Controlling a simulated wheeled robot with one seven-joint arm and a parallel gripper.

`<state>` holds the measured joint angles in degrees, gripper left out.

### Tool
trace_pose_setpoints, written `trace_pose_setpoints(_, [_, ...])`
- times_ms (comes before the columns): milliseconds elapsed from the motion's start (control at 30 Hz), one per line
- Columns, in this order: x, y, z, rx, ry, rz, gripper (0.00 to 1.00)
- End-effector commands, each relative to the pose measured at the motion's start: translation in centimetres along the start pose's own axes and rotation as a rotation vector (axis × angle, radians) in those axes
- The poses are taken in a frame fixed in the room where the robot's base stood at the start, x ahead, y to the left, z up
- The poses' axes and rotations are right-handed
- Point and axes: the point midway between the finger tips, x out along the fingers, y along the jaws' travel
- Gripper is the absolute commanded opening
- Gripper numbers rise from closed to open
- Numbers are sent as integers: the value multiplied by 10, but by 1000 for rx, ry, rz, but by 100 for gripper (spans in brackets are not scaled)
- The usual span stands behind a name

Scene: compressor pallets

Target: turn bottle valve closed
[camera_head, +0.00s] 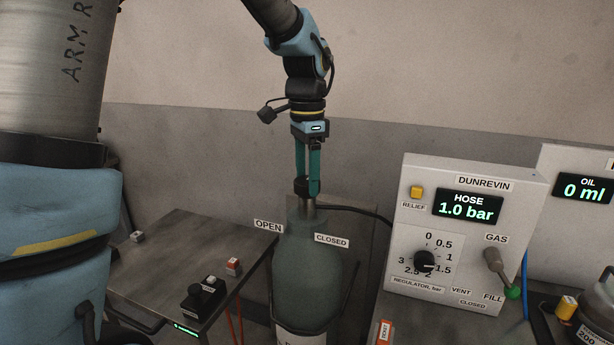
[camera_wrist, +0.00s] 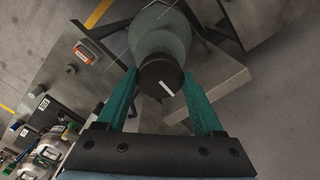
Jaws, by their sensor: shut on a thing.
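The gas bottle (camera_head: 308,265) is a grey-green cylinder standing upright behind the side tables, with OPEN (camera_head: 268,226) and CLOSED (camera_head: 332,239) labels at its left and right shoulders. Its dark round valve knob (camera_head: 301,187) sits on top. My gripper (camera_head: 307,188) points straight down from above and is shut on the knob, with a teal finger on either side. In the wrist view the knob (camera_wrist: 160,76) shows a white pointer line running diagonally, between the fingertips. The bottle body (camera_wrist: 160,35) shows beyond it.
The DUNREVIN panel (camera_head: 463,230) at the right reads HOSE 1.0 bar. It has a regulator dial (camera_head: 424,261) and a GAS/FILL lever (camera_head: 497,265). A grey table (camera_head: 195,250) stands left of the bottle, with a small black device (camera_head: 203,298) on it.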

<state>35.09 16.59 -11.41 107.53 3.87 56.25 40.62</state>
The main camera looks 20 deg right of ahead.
Motion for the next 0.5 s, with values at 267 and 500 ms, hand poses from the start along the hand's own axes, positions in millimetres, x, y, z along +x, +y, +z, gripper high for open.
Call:
trace_pose_setpoints(267, [0, 0, 0, 1, 0, -1, 92])
trace_pose_setpoints(500, [0, 0, 0, 1, 0, 0, 98])
